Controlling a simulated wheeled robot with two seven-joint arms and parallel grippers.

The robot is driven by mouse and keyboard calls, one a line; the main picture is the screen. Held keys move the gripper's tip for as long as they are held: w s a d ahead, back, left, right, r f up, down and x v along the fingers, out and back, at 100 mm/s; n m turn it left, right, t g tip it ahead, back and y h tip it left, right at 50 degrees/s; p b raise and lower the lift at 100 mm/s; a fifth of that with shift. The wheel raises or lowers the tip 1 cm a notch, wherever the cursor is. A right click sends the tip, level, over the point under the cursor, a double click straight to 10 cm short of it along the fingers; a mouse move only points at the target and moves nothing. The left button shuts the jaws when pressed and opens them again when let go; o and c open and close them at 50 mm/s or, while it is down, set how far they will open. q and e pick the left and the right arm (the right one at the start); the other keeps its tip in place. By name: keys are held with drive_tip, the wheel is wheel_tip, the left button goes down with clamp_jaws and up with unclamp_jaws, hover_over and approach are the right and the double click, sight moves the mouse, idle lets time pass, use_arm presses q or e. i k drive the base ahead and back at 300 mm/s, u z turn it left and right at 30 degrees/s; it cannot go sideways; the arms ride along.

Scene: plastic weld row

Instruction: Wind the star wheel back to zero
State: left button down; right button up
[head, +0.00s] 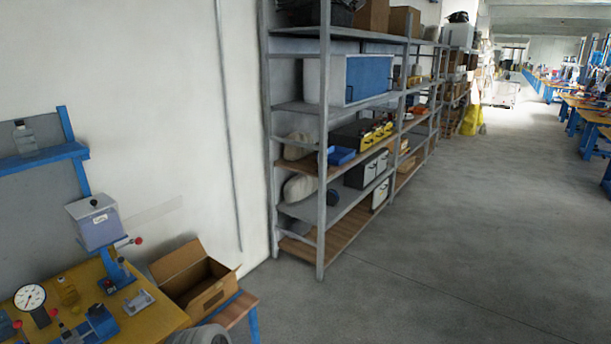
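A yellow-topped bench (165,318) stands at the lower left. On it is a blue stand with a grey box-shaped head (98,226), with a red knob (138,240) on a short arm at its right. A round white dial gauge (29,297) sits near the left edge, with a red knob (18,324) below it. No star wheel shows clearly; the red knobs may belong to one, but I cannot tell. The dial's reading is too small to make out. Neither of my grippers is in view.
An open cardboard box (208,295) stands on a low wooden stool (238,310) right of the bench. A clear bottle (24,138) stands on a blue shelf (45,158). Tall grey shelving (323,130) lines the wall. The concrete floor (440,250) is open to the right.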

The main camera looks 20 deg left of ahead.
sight(97, 309)
drive_tip(key=u, duration=0.95)
drive_tip(key=i, duration=1.1)
drive_tip(key=u, duration=1.2)
